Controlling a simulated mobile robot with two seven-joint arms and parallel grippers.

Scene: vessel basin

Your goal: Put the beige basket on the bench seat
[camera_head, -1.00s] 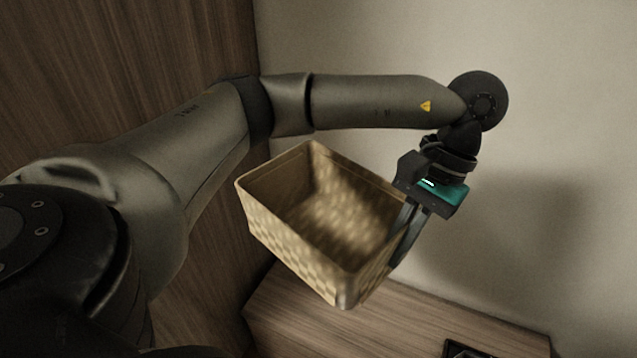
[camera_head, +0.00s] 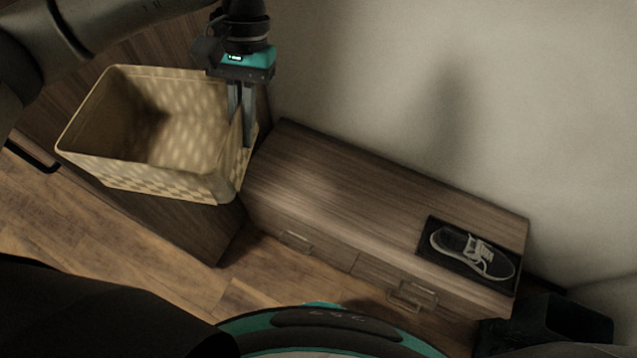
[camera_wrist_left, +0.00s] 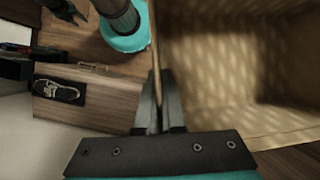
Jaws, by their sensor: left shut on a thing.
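The beige basket (camera_head: 150,130) is woven, open-topped and empty, and hangs in the air at the left of the head view. My left gripper (camera_head: 243,130) is shut on the basket's right wall, with its fingers pointing down over the rim. The left wrist view also shows the basket (camera_wrist_left: 240,70) with its wall between the fingers (camera_wrist_left: 158,105). The bench seat (camera_head: 350,195) is the wooden top of a low drawer unit against the wall, to the right of the basket and lower.
A black tray (camera_head: 426,248) with a dark sneaker (camera_head: 472,252) sits on the right end of the bench. The left and middle of the seat are bare. A tall wooden cabinet (camera_head: 180,225) stands at the left. The pale wall (camera_head: 400,80) rises behind the bench.

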